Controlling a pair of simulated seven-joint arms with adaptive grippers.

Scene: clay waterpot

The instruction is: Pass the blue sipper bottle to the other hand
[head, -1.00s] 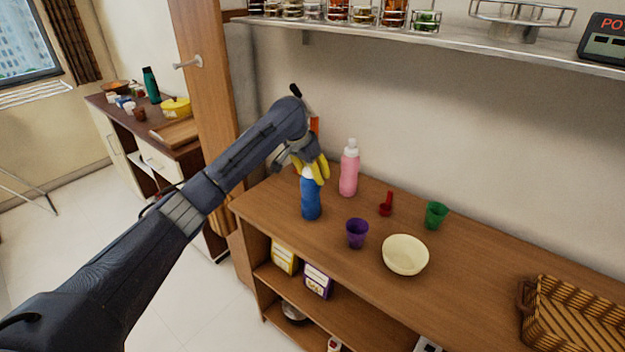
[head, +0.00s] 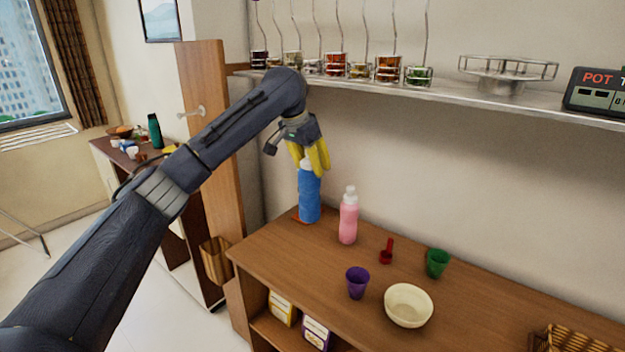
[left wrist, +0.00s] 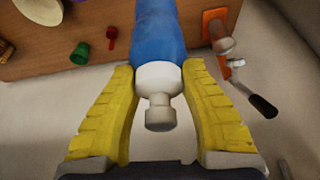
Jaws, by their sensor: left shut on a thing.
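The blue sipper bottle (head: 309,197) has a white cap and hangs upright under my left gripper (head: 309,163) in the head view. The yellow fingers of my left gripper are shut on its top. In the left wrist view, the bottle's blue body (left wrist: 160,35) and white cap (left wrist: 159,90) lie between the two fingers (left wrist: 160,100). Whether its base touches the counter is hard to tell, but it appears raised. My right gripper is not in view.
A pink bottle (head: 348,218) stands right beside the blue one on the wooden counter (head: 290,258). A purple cup (head: 357,284), red scoop (head: 387,252), green cup (head: 437,263) and cream bowl (head: 408,306) stand farther right. A shelf (head: 450,97) with jars runs above.

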